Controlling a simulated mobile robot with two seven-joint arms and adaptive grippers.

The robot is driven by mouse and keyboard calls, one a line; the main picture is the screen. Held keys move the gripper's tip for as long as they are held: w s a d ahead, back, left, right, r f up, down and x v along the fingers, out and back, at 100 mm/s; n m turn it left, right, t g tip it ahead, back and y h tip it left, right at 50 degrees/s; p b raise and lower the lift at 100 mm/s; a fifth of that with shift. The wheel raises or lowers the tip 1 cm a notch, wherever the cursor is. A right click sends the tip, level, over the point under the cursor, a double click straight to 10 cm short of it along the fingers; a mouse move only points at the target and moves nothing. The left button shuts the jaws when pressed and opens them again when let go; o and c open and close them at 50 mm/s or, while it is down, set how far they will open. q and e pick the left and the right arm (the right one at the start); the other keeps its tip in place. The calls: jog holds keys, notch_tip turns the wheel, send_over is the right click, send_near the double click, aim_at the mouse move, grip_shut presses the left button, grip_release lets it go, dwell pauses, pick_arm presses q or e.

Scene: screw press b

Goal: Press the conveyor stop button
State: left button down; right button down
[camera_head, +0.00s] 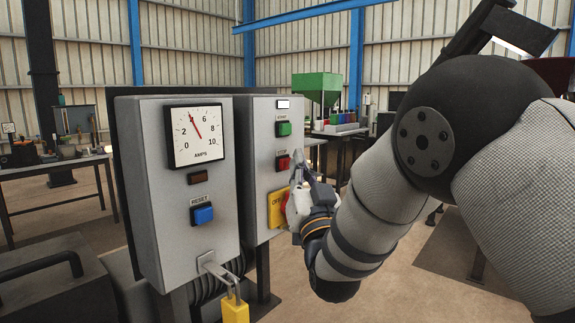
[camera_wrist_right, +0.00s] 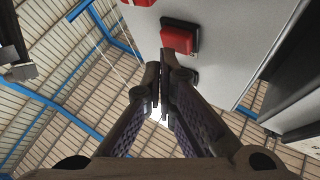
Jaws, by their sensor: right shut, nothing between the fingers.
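The red stop button (camera_head: 283,164) sits on the grey control box below a green start button (camera_head: 284,128). My right gripper (camera_head: 299,165) is just to the right of the stop button, in front of the box's face. Its fingers are shut and empty. In the right wrist view, the shut fingertips (camera_wrist_right: 164,88) point toward the panel, with a red button (camera_wrist_right: 179,40) a little beyond them. I cannot tell whether the tips touch it. My left gripper is not in view.
A yellow OFF plate with a red switch (camera_head: 278,209) is below the stop button, close to my right gripper. A nearer box (camera_head: 152,188) carries an amps gauge, a blue reset button (camera_head: 203,215) and a yellow padlock (camera_head: 235,310). A workbench stands at left.

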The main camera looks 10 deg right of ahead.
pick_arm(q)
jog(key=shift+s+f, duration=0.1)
pick_arm(e)
jog(key=shift+w+a, duration=0.3)
jog(key=shift+w, duration=0.05)
dwell(0.6)
dwell(0.4)
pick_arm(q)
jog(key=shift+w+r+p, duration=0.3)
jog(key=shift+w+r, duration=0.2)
pick_arm(e)
jog(key=shift+s+d, duration=0.55)
jog(key=shift+s, duration=0.15)
